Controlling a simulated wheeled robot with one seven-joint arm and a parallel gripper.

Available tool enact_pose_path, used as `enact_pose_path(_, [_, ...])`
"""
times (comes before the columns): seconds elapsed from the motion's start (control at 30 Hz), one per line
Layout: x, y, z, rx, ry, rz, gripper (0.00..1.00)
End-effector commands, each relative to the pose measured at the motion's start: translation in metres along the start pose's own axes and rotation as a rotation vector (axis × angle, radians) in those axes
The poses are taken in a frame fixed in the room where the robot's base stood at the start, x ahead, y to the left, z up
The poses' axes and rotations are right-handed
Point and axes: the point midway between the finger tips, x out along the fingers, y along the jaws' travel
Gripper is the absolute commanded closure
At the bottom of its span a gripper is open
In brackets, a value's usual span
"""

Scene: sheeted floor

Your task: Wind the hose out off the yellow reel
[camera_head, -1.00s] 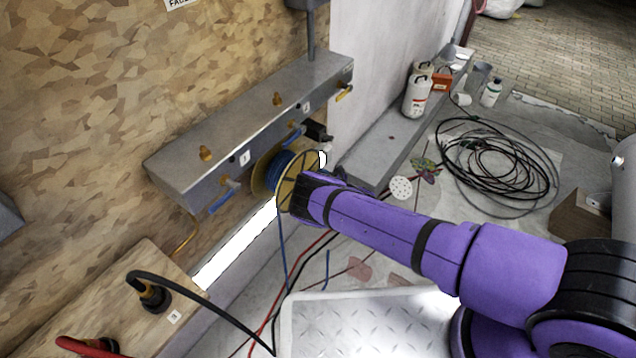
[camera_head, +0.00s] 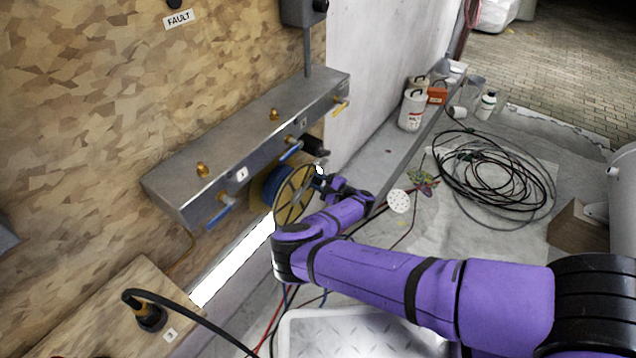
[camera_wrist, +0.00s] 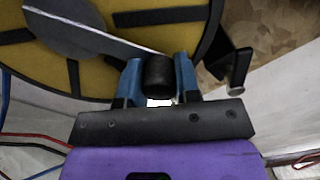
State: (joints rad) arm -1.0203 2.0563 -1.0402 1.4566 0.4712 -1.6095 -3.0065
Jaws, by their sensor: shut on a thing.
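The yellow reel (camera_head: 293,197) with dark spokes and rim hangs below the steel manifold box, with blue hose (camera_head: 272,182) wound behind its face. In the wrist view the reel's yellow face (camera_wrist: 135,45) fills the upper left, with a grey crank arm (camera_wrist: 75,28) running across it. My gripper (camera_head: 326,183) is at the reel's right side. In the wrist view my gripper's blue fingers (camera_wrist: 160,82) are shut on a black crank knob (camera_wrist: 159,72), one on either side. My arm hides the space below the reel, so the hose's free end cannot be made out.
A white tray (camera_head: 350,335) lies below my arm. Red and black lines run along the floor. A black cable coil (camera_head: 490,175) and white containers (camera_head: 412,110) are at the right.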

Motion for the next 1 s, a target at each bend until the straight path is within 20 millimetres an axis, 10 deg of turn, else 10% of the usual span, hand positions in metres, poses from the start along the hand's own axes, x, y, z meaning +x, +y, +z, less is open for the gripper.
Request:
enact_pose_path(0.47, [-0.002,-0.002,0.000,-0.011,0.003,-0.001,1.00])
enact_pose_path(0.5, [-0.002,-0.002,0.000,-0.011,0.003,-0.001,0.60])
enact_pose_path(0.57, [-0.001,-0.002,0.000,-0.011,0.003,-0.001,0.47])
enact_pose_path(1.0, [-0.011,-0.001,0.000,-0.011,0.003,-0.001,0.44])
